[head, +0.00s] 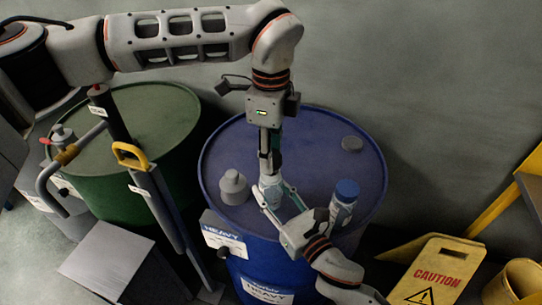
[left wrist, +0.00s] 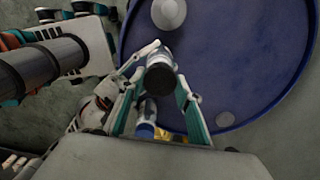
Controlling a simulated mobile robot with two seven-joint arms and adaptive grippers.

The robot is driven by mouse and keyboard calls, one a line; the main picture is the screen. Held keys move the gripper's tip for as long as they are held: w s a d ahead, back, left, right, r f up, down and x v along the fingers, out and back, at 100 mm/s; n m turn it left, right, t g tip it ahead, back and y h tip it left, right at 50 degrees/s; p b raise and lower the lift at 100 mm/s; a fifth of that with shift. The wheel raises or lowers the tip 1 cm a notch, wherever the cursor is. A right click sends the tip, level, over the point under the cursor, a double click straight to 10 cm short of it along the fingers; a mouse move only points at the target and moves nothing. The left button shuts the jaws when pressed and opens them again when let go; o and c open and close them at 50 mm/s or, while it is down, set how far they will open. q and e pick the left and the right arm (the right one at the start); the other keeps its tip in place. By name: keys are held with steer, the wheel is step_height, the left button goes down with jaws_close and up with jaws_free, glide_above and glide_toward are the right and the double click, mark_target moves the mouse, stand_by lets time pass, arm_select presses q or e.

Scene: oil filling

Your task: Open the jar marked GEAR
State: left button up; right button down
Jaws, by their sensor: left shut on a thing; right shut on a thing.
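A pale jar (head: 271,188) is at the middle of the blue drum's top, between my two grippers. My left gripper (head: 270,168) points down and is shut on the jar's upper end; in the left wrist view a dark round lid (left wrist: 160,80) shows between its fingers. My right gripper (head: 273,196) comes in from the lower right and is shut around the jar's body. Fingers hide much of the jar, and I cannot read its label. A grey jar (head: 234,187) stands to the left, and a blue-lidded jar (head: 344,202) to the right.
The blue drum (head: 310,135) carries all the jars, plus a flat grey cap (head: 352,143) at its back right. A green drum (head: 150,110) is on the left. A yellow caution sign (head: 436,272) stands at the lower right. The drum's back top is clear.

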arm_select(q)
steer(key=shift+r, duration=1.35)
arm_select(e)
steer(key=c, duration=1.2)
jaws_free()
steer(key=shift+c, duration=0.2)
